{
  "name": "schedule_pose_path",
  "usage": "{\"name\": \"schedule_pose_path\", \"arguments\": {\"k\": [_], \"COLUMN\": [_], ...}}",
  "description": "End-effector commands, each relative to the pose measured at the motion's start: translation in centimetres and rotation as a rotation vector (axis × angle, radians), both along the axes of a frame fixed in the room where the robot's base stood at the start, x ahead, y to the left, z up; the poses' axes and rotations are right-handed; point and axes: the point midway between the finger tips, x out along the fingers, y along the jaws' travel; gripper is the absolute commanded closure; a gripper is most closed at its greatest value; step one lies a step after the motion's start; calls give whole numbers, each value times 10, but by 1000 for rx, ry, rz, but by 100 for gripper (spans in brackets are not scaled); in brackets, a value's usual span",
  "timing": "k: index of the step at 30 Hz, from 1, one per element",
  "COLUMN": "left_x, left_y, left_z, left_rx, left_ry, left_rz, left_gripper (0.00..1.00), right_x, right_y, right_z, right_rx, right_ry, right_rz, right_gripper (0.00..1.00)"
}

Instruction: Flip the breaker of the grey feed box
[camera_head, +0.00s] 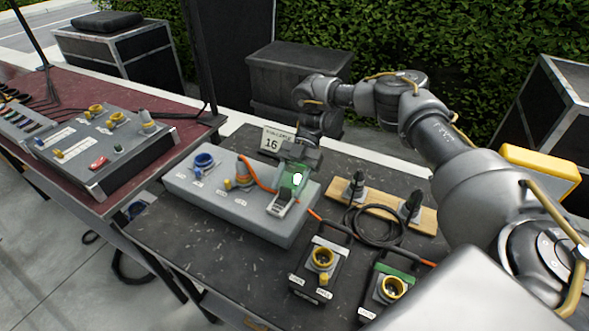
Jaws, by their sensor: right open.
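My right gripper (297,163) is open, close above the breaker end. It partly covers the green panel's far side; whether it touches the breaker cannot be told. My left gripper is not in view.
A wooden board (376,206) with black plugs and a coiled cable lies right. Two small black boxes with yellow sockets (322,259) stand in front. A red table (60,85) with a console is left.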

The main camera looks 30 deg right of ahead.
Motion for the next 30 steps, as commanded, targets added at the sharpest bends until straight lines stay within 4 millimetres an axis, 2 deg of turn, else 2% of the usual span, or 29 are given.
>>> {"name": "schedule_pose_path", "arguments": {"k": [5, 9, 17, 18, 21, 30], "left_x": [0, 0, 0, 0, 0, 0], "left_y": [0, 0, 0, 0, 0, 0], "left_z": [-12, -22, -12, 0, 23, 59], "left_rx": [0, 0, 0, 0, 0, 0], "left_ry": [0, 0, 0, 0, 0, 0], "left_rz": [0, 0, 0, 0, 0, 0], "left_gripper": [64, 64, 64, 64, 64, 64], "right_x": [6, 13, 23, 25, 31, 42], "right_y": [-9, -20, -37, -41, -51, -70], "right_z": [3, 13, 30, 39, 49, 58], "right_rx": [-4, -7, -5, -4, -4, 0], "right_ry": [-1, -6, -3, -5, -4, -2], "right_rz": [3, -3, -1, -3, -8, -4], "right_gripper": [51, 51, 51, 51, 51, 51]}}
